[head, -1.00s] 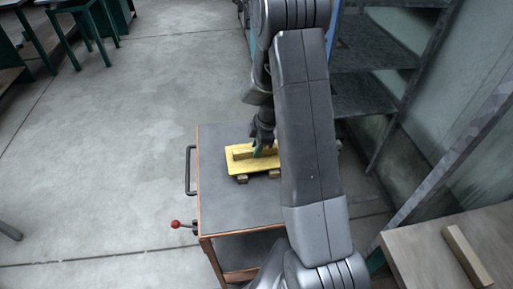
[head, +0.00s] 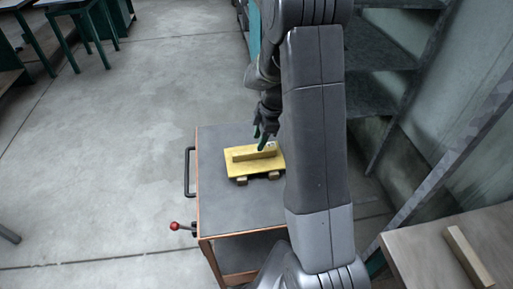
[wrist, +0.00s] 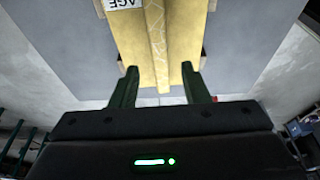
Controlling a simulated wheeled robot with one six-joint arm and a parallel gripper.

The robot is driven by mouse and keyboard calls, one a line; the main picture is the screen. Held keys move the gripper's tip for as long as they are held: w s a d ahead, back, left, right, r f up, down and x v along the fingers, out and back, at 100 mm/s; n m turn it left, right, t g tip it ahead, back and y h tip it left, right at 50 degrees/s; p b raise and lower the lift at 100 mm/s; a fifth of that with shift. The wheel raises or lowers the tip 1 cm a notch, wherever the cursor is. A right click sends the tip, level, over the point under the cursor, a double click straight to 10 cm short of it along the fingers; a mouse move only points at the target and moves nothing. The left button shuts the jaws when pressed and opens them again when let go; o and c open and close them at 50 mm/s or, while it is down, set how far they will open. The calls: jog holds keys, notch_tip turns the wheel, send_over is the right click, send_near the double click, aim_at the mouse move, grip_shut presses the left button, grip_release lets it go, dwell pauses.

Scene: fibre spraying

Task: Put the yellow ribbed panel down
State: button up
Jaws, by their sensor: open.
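The yellow ribbed panel (head: 240,167) lies on small wooden blocks (head: 274,176) on the grey top of a cart (head: 222,209). Its raised rib runs along the middle. In the wrist view the panel (wrist: 128,38) shows its rib and a white label with black letters (wrist: 124,4). In the head view the gripper (head: 262,138) is above the panel's far right part. My arm hides the panel's right end.
The cart has a black side handle (head: 188,172) and a red-knobbed lever (head: 175,225) at its left. A wooden bar (head: 467,256) lies on a bench (head: 422,262) at the lower right. Dark shelving (head: 378,95) stands behind on the right.

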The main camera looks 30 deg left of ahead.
jog(key=v, duration=0.6)
jog(key=shift+r+b, duration=0.3)
jog(key=shift+r, duration=0.05)
jog(key=shift+w+d, duration=0.1)
jog(key=shift+c, duration=0.6)
